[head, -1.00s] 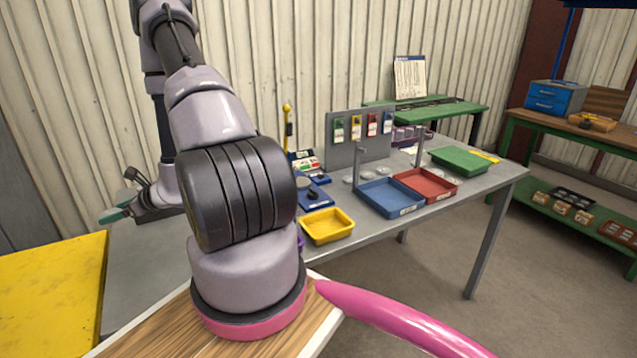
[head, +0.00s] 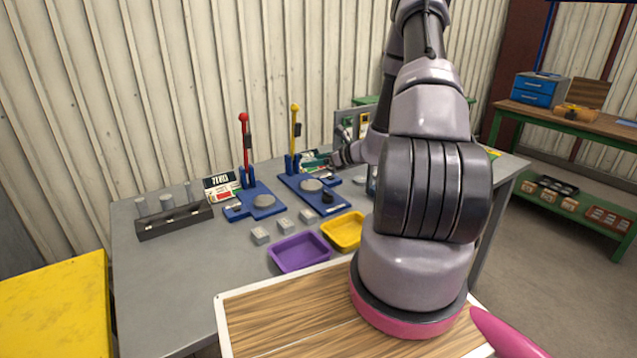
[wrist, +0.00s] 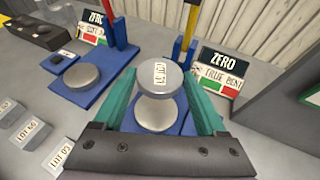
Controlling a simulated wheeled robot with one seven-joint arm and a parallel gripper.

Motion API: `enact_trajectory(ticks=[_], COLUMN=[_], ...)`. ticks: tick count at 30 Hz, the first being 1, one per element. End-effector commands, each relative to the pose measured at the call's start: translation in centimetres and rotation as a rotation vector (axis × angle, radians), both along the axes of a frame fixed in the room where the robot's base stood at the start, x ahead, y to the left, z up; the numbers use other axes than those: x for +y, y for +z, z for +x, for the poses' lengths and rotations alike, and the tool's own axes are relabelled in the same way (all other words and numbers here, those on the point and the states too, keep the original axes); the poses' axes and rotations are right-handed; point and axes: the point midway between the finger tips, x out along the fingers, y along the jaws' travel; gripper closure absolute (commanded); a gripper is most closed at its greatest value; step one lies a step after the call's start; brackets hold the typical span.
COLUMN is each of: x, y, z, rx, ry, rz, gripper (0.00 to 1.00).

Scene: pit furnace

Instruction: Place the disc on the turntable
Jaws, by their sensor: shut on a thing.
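My gripper (wrist: 161,92) has green fingers and is shut on a grey metal disc (wrist: 160,72) with a printed label. The disc is between the fingertips in the wrist view. A round grey plate (wrist: 157,114), which looks like the turntable, shows just below the disc on a blue base; I cannot tell whether they touch. In the head view this plate (head: 311,185) is on the blue fixture with the yellow lever. My gripper (head: 316,159) is at its far side there, and the held disc cannot be made out.
A similar blue fixture with a red lever (head: 245,150) stands to the left. Several small labelled blocks (head: 284,225), a purple tray (head: 300,252) and a yellow tray (head: 344,230) lie in front. A dark rack (head: 175,219) is at the left. ZERO cards (wrist: 222,72) stand behind.

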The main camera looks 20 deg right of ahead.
Motion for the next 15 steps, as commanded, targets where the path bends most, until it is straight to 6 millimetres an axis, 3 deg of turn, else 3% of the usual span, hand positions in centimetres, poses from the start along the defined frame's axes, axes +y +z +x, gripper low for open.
enact_trajectory(ticks=[3,15], x=[0.0,0.1], y=[-2.1,-6.8], z=[0.0,0.0], rx=[0.001,-0.001], ry=[-0.001,-0.001], rz=[0.003,0.003], gripper=[1.0,1.0])
